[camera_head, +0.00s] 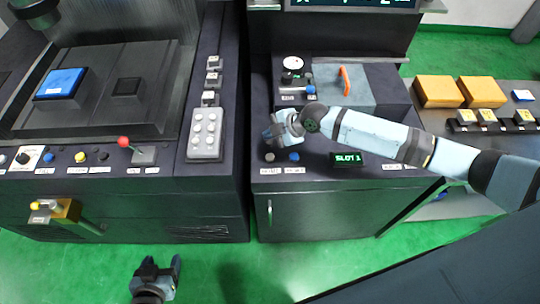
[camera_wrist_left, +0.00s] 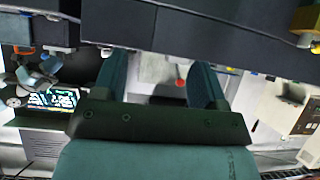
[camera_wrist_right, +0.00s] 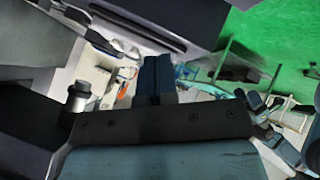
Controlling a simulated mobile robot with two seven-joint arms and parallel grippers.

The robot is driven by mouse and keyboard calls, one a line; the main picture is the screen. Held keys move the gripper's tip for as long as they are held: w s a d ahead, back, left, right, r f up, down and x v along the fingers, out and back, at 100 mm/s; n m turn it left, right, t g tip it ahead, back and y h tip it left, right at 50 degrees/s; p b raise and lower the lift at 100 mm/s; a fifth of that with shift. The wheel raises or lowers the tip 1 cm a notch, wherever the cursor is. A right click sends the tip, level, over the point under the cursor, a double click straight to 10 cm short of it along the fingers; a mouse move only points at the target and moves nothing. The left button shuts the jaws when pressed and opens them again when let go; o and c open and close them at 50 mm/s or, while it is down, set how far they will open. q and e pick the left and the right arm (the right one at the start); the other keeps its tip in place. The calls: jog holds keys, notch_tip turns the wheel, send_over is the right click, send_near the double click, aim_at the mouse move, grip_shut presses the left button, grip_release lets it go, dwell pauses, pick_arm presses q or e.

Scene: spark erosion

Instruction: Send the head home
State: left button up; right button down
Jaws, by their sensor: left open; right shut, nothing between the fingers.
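The right cabinet's front panel carries a dark button (camera_head: 270,156) and a blue button (camera_head: 294,156) with small white labels below, too blurred to read surely. A green-lettered display (camera_head: 348,159) reads "SLOT 1". My right gripper (camera_head: 270,132) is shut and empty, above and behind the dark button in the head view; I cannot tell whether it touches anything. Its closed fingers (camera_wrist_right: 158,77) show in the right wrist view. My left gripper (camera_head: 162,272) is open and empty, low in front of the left machine; its spread fingers show in the left wrist view (camera_wrist_left: 157,80).
The left machine holds a blue block (camera_head: 61,83), a red-knobbed lever (camera_head: 125,142) and a grey keypad (camera_head: 205,134). Orange blocks (camera_head: 438,91) stand at right. The green floor (camera_head: 270,265) is open in front.

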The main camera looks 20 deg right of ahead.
jog(key=shift+f, duration=0.1)
jog(key=b, duration=0.6)
send_over(270, 158)
notch_tip(270, 158, down, 8)
jog(key=shift+r, duration=0.1)
jog(key=shift+d+f, duration=0.1)
jog(key=shift+f, duration=0.35)
dwell(1.1)
